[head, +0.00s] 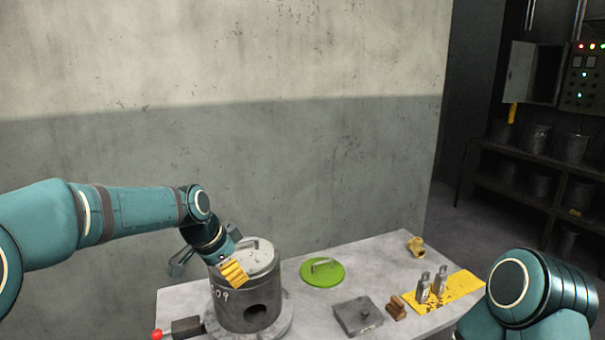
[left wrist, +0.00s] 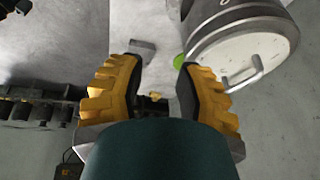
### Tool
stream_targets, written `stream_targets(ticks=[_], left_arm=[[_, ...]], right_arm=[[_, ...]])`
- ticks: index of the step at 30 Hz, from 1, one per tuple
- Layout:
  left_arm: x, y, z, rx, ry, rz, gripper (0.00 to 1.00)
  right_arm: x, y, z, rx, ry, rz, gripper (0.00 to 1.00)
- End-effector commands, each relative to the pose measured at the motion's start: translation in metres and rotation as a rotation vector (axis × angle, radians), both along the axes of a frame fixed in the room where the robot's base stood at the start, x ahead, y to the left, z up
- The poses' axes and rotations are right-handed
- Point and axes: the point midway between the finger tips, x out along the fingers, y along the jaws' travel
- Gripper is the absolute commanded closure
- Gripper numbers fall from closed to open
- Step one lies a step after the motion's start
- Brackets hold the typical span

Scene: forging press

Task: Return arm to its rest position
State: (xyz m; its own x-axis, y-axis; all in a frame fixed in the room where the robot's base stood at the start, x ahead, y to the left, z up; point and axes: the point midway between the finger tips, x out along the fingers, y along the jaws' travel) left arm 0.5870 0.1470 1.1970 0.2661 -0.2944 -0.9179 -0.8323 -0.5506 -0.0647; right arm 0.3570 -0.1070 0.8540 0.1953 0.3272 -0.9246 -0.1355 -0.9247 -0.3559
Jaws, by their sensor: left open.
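My left arm (head: 130,212) comes in from the left in the head view. Its left gripper (head: 205,268) with yellow ridged fingers is at the near left side of the lidded grey pot (head: 252,300), in front of its top. In the left wrist view the left gripper (left wrist: 158,85) has its two yellow fingers apart with nothing between them. The pot's pale lid (left wrist: 238,58) with its bar handle is beyond the right finger. My right arm (head: 530,290) shows at the lower right of the head view; its gripper is out of the picture.
On the grey table (head: 385,262) lie a green lid (head: 323,275), a dark square block (head: 357,315), a brown block (head: 396,308), a yellow mat (head: 462,286) with metal pieces, and a brass fitting (head: 416,246). A red-knobbed lever (head: 157,334) is at the left. A wall stands behind.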

Motion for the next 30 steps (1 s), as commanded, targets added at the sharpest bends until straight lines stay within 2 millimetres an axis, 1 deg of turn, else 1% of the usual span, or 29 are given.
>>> stream_targets(ticks=[1, 2, 3, 5, 6, 8, 9, 11, 12, 14, 15, 17, 18, 20, 21, 24, 25, 27, 30], left_arm=[[-0.002, -0.003, -0.032, -0.015, 0.033, 0.049, 0.66], [-0.004, -0.005, -0.049, -0.026, 0.047, 0.083, 0.66], [-0.007, -0.008, -0.071, -0.041, 0.067, 0.129, 0.66], [-0.016, -0.013, -0.108, -0.065, 0.101, 0.205, 0.66], [-0.023, -0.017, -0.132, -0.082, 0.123, 0.259, 0.66], [-0.039, -0.021, -0.170, -0.109, 0.163, 0.348, 0.66], [-0.052, -0.024, -0.194, -0.127, 0.188, 0.411, 0.66], [-0.074, -0.028, -0.229, -0.155, 0.229, 0.509, 0.66], [-0.090, -0.031, -0.250, -0.173, 0.256, 0.576, 0.66], [-0.116, -0.034, -0.276, -0.198, 0.293, 0.669, 0.66], [-0.132, -0.036, -0.291, -0.214, 0.314, 0.729, 0.66], [-0.155, -0.039, -0.308, -0.233, 0.344, 0.809, 0.66], [-0.170, -0.040, -0.318, -0.245, 0.363, 0.860, 0.66], [-0.192, -0.042, -0.329, -0.261, 0.390, 0.933, 0.66], [-0.207, -0.043, -0.335, -0.271, 0.406, 0.981, 0.66], [-0.238, -0.045, -0.348, -0.294, 0.441, 1.085, 0.66], [-0.233, -0.045, -0.357, -0.294, 0.433, 1.076, 0.66], [-0.232, -0.045, -0.368, -0.292, 0.433, 1.071, 0.66], [-0.234, -0.046, -0.379, -0.288, 0.437, 1.068, 0.66]], right_arm=[[0.001, 0.000, 0.000, 0.000, -0.001, 0.001, 0.44], [0.001, 0.000, -0.001, 0.000, -0.002, 0.000, 0.44], [0.001, 0.000, -0.001, 0.001, -0.002, 0.000, 0.44], [0.001, 0.001, -0.001, 0.001, -0.002, 0.000, 0.44], [0.001, 0.001, -0.001, 0.001, -0.001, 0.001, 0.44], [0.001, 0.001, -0.001, 0.001, -0.001, 0.001, 0.44], [0.001, 0.001, 0.000, 0.001, -0.001, 0.001, 0.44], [0.001, 0.000, 0.000, 0.001, -0.001, 0.001, 0.44], [0.001, 0.000, 0.000, 0.000, -0.001, 0.001, 0.44], [0.001, 0.000, 0.000, 0.000, -0.001, 0.001, 0.44], [0.001, 0.000, -0.001, 0.000, -0.001, 0.000, 0.44], [0.001, 0.000, 0.000, 0.000, -0.001, 0.000, 0.44], [0.001, 0.000, 0.000, 0.000, -0.001, 0.001, 0.44], [0.001, 0.000, 0.000, 0.000, -0.001, 0.001, 0.44], [0.001, 0.000, 0.000, 0.000, -0.001, 0.001, 0.44], [0.001, 0.000, -0.003, 0.000, -0.001, 0.001, 0.44], [0.000, 0.001, -0.013, 0.000, 0.000, 0.002, 0.44], [-0.002, 0.001, -0.025, 0.000, 0.007, 0.005, 0.44], [-0.004, 0.002, -0.036, -0.001, 0.012, 0.008, 0.44]])
